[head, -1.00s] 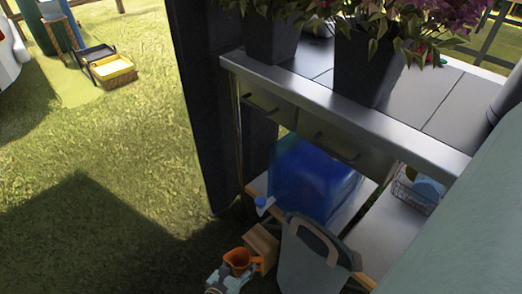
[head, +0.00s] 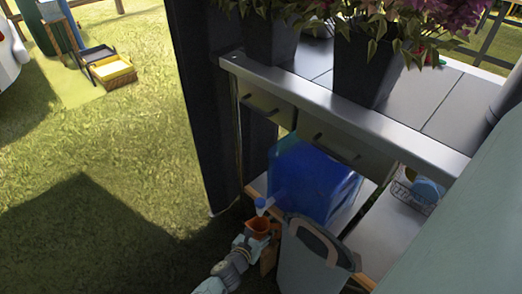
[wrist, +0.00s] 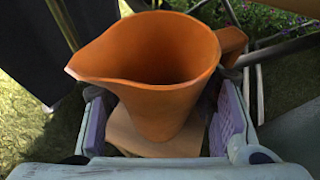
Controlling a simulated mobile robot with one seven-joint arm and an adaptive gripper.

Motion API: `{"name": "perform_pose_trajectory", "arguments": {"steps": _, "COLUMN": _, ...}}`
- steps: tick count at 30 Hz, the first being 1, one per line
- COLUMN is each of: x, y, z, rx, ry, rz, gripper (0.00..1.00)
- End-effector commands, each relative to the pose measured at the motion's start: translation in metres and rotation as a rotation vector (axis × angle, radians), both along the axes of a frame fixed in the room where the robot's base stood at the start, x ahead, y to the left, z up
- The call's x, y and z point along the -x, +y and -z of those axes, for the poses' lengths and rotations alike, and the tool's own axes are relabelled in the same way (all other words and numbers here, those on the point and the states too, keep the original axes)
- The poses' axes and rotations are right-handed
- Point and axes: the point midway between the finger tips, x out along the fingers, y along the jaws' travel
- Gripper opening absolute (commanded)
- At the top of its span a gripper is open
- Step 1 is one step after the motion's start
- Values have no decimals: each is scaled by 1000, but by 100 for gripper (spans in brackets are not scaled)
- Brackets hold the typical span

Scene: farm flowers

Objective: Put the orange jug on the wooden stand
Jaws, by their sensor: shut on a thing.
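The orange jug (head: 260,226) is upright, with its open mouth facing up, in the head view. It fills the middle of the wrist view (wrist: 155,85), its spout to the left and handle to the right. My gripper (head: 247,241) is shut on the jug, with a pad on each side of its body in the wrist view. The wooden stand (head: 268,259) is below the jug, partly hidden by it and my gripper. Its light top also shows under the jug in the wrist view (wrist: 122,134). I cannot tell whether the jug's base touches it.
A blue water container (head: 318,185) with a tap (head: 263,203) sits on the low shelf close behind the jug. A grey bin (head: 308,262) stands just right of the stand. A dark post (head: 205,110) rises behind.

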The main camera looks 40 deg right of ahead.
Motion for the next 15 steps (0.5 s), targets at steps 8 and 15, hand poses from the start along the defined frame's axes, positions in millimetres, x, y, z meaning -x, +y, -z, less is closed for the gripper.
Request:
{"name": "perform_pose_trajectory", "arguments": {"steps": 8, "x": 0, "y": 0, "z": 2, "rx": 0, "ry": -1, "rz": 1, "gripper": 23}}
{"name": "perform_pose_trajectory", "arguments": {"steps": 15, "x": 0, "y": 0, "z": 2, "rx": 0, "ry": -1, "rz": 1, "gripper": 64}}
